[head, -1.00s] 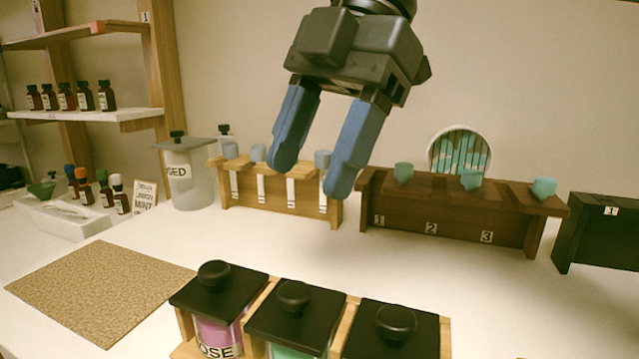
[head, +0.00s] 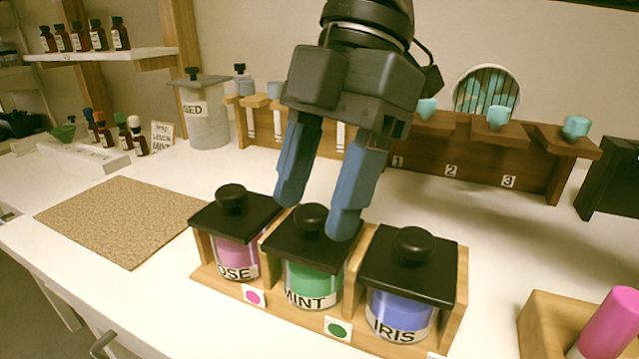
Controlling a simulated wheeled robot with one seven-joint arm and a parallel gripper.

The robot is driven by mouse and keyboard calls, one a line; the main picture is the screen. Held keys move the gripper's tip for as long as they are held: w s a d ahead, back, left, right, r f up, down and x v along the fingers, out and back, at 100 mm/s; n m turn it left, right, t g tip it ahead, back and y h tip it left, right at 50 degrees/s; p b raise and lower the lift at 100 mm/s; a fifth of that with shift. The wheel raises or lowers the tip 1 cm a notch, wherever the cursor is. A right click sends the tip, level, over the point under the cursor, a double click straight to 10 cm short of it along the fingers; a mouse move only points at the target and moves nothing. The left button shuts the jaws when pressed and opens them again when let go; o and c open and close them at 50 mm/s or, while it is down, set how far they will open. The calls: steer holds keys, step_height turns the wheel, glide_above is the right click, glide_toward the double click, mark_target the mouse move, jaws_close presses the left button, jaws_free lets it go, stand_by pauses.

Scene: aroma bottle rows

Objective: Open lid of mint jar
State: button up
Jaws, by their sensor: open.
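The mint jar (head: 313,284) stands in the middle slot of a wooden rack, with green contents and a MINT label. Its black square lid (head: 300,249) with a round knob (head: 310,217) is on it. My gripper (head: 316,216) is open, its two blue fingers pointing down at the mint lid, one on each side of the knob in the picture. I cannot tell whether the fingers touch the lid. The fingers hide part of the lid's back edge.
The rose jar (head: 236,252) stands left of the mint jar and the iris jar (head: 401,311) right, both lidded and close. A cork mat (head: 120,218) lies at left. A wooden box with a pink-capped item (head: 612,318) is at lower right. Wooden racks (head: 470,165) stand behind.

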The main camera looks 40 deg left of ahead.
jaws_close()
stand_by(0.4)
